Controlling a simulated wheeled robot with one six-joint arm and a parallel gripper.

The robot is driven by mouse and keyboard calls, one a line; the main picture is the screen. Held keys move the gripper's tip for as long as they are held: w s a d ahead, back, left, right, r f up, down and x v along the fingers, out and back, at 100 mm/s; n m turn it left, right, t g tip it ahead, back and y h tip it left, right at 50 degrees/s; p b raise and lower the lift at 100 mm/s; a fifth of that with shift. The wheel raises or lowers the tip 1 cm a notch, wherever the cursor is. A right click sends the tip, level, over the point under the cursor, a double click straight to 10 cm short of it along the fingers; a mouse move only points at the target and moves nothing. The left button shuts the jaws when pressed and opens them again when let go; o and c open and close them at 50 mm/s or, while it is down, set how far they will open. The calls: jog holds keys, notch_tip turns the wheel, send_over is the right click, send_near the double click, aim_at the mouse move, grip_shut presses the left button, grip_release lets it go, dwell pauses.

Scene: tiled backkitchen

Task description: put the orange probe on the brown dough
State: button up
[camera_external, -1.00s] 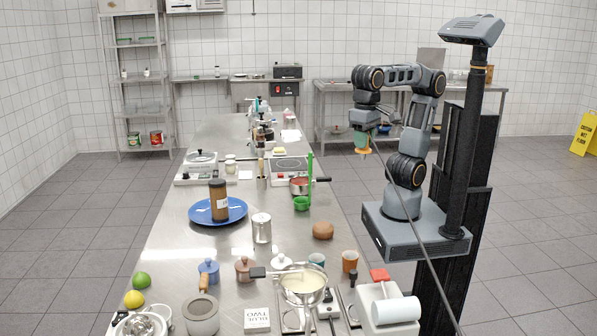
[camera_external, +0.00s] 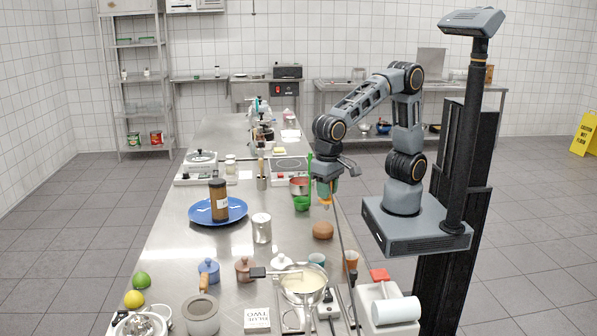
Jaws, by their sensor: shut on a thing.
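The brown dough (camera_external: 323,230) is a round lump on the right part of the steel table. My gripper (camera_external: 325,197) is above it, pointing down, shut on the orange probe (camera_external: 325,204). Only a small orange part of the probe shows below the jaws, with a long dark rod or cable running down past the dough's right side. The probe is apart from the dough, a little above it. The fingers are small and partly hidden.
A green ladle (camera_external: 301,203) stands just left of my gripper. A metal canister (camera_external: 262,228) and a blue plate (camera_external: 233,215) with a brown jar (camera_external: 219,201) are further left. A saucepan (camera_external: 303,284), a teal cup (camera_external: 316,261) and an orange cup (camera_external: 351,259) are in front.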

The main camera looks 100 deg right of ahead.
aim_at(324, 201)
jog(key=shift+w+a+f, duration=0.1)
jog(key=shift+w+f, duration=0.15)
jog(key=shift+f, duration=0.1)
jog(key=f, duration=0.3)
jog(key=shift+w+a, duration=0.1)
jog(key=shift+w, duration=0.15)
jog(key=shift+f, duration=0.3)
jog(key=shift+f, duration=0.15)
jog(key=o, duration=0.9)
